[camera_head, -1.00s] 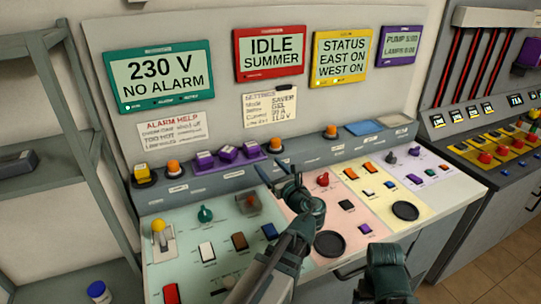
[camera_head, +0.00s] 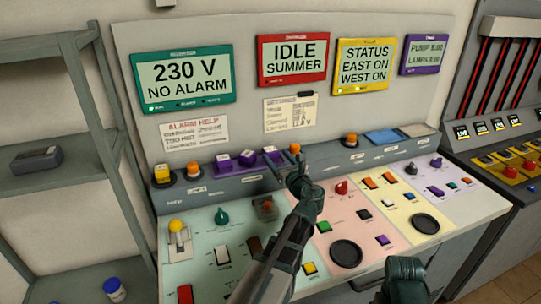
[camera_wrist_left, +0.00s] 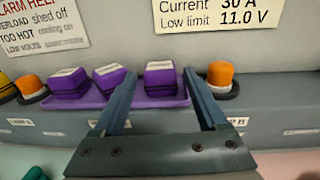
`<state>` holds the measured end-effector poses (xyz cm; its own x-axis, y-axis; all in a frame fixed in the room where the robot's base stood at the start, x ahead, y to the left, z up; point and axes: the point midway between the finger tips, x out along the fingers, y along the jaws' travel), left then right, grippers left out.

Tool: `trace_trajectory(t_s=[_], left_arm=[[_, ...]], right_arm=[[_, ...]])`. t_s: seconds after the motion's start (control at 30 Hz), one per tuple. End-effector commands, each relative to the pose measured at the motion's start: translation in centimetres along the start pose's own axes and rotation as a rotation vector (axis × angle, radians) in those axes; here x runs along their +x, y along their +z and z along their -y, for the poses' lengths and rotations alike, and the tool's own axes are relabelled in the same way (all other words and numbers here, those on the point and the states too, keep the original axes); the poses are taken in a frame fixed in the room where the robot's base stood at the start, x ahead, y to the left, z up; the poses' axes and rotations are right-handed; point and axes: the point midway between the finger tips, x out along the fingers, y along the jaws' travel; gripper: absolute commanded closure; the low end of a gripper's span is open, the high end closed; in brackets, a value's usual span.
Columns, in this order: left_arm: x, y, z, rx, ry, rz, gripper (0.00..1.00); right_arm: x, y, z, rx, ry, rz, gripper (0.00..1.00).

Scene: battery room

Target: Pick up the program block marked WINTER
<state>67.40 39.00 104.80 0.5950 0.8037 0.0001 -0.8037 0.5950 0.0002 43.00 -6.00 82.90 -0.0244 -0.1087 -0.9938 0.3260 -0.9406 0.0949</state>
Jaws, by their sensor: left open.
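Three purple blocks with pale top labels stand in a row on a purple tray (camera_wrist_left: 62,103) along the console ledge. The labels are too small to read, so I cannot tell which is WINTER. In the left wrist view they are the left block (camera_wrist_left: 73,83), the middle block (camera_wrist_left: 110,78) and the right block (camera_wrist_left: 160,77). My left gripper (camera_head: 286,164) is open and empty. In the wrist view its fingers point toward the right block, one on each side of it; contact cannot be told. In the head view the gripper partly hides the tray's right end.
A settings note (camera_head: 291,112) hangs behind. Switches fill the sloped panel below. Part of my right arm shows at the bottom.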

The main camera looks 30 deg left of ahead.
Motion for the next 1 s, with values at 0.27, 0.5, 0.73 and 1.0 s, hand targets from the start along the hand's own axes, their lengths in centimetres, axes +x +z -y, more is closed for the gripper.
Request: trace_trajectory(t_s=[0.27,0.5,0.73,1.0], left_arm=[[2.7,-0.3,0.0,0.0,0.003,0.0,0.25],[5.3,-0.3,0.0,0.0,0.001,0.0,0.25],[5.2,-0.3,-0.1,0.0,0.0,0.0,0.34],[5.1,-0.3,-0.1,0.0,0.0,0.0,0.83]], right_arm=[[0.3,0.0,0.0,0.0,0.0,0.0,0.11],[0.3,0.0,0.0,0.0,0.0,0.0,0.11],[0.3,0.0,0.0,0.0,0.0,0.0,0.11],[0.3,0.0,0.0,0.0,0.0,0.0,0.11]])
